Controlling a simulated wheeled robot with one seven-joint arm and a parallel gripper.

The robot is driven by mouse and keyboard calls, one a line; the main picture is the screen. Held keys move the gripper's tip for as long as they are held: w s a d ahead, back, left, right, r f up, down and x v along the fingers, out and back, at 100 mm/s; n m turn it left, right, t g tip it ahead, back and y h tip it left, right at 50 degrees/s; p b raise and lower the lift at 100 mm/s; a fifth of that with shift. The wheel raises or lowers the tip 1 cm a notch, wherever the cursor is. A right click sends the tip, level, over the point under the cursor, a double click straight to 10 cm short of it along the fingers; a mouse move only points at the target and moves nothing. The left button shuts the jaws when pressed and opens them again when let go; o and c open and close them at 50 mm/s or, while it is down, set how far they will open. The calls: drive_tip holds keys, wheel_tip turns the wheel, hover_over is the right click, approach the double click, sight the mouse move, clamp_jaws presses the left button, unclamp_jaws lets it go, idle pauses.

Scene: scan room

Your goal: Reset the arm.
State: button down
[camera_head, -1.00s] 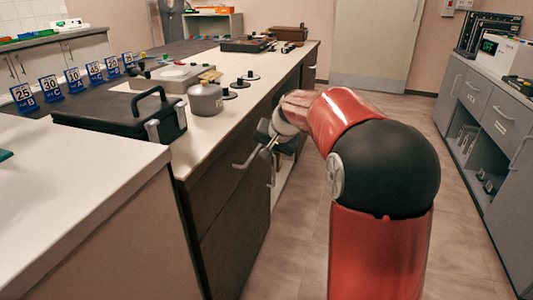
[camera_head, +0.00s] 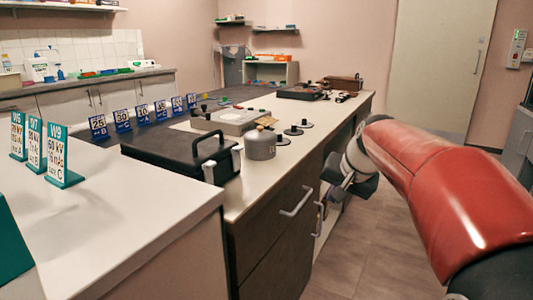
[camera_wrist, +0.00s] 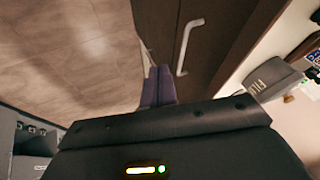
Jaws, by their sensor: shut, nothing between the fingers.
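My red arm (camera_head: 440,175) reaches in from the right in the head view. My gripper (camera_head: 338,192) hangs beside the front of the dark-fronted counter, over the aisle, apart from the handles. In the wrist view the fingers of my gripper (camera_wrist: 158,88) are together, with nothing between them. Behind them are the brown cabinet front and a silver handle (camera_wrist: 187,45).
Teal signs (camera_head: 58,155) stand on the near white worktop (camera_head: 130,220). The floor aisle (camera_head: 375,245) is clear.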

drive_tip(key=s+a+f+n, duration=0.1)
drive_tip(key=s+f, duration=0.2)
drive_tip(key=s, duration=0.5)
drive_tip(key=s+a+f+n+h, duration=0.1)
drive_tip(key=s+a+f+n, duration=0.1)
drive_tip(key=s, duration=0.7)
drive_tip(key=s+a+f+n, duration=0.1)
drive_tip(key=s+f+n, duration=0.1)
drive_tip(key=s+f, duration=0.3)
drive_tip(key=s, duration=0.4)
drive_tip(key=shift+s+a+g+h, duration=0.15)
drive_tip(key=shift+a+g+h, duration=0.15)
drive_tip(key=shift+a, duration=0.1)
